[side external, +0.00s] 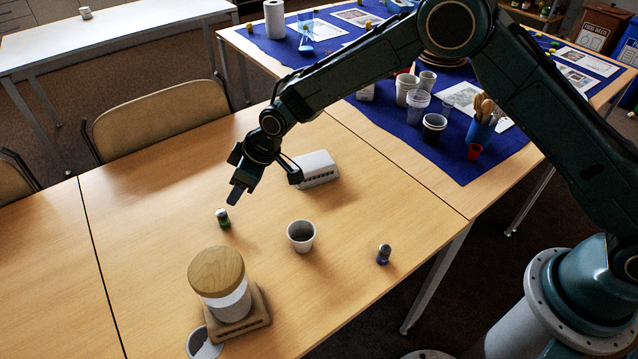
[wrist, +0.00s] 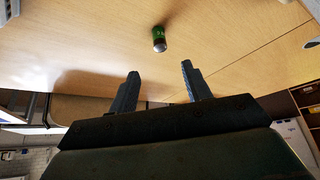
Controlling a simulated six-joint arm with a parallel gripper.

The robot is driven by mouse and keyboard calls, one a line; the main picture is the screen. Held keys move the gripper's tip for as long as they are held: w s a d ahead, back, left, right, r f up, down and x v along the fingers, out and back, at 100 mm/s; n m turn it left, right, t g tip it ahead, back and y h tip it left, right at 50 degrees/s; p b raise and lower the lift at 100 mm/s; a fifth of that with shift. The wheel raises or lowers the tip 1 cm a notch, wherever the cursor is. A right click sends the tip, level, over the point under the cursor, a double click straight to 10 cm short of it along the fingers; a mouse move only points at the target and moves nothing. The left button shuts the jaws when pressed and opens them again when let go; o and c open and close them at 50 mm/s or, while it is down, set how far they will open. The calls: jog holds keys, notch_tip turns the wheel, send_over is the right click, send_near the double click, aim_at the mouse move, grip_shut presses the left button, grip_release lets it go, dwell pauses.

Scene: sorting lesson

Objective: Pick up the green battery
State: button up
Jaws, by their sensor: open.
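The green battery (side external: 223,218) stands upright on the wooden table in the side view, left of the white cup. It also shows in the wrist view (wrist: 159,39), above and between my fingertips, with clear table around it. My gripper (side external: 236,194) is above the table, a little up and to the right of the battery in the side view. In the wrist view my gripper (wrist: 160,70) has its two fingers spread apart, with nothing between them. The fingers do not touch the battery.
A white cup (side external: 301,236) and a purple battery-like piece (side external: 384,254) stand to the right. A wood-lidded jar (side external: 218,283) stands in front on a brown base. A white slotted box (side external: 316,169) sits behind my gripper. The table's left part is clear.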

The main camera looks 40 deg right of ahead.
aim_at(223, 213)
jog(key=shift+x, duration=4.05)
jog(key=shift+w+f, duration=0.1)
jog(key=shift+f, duration=0.05)
jog(key=shift+x, duration=2.45)
grip_shut()
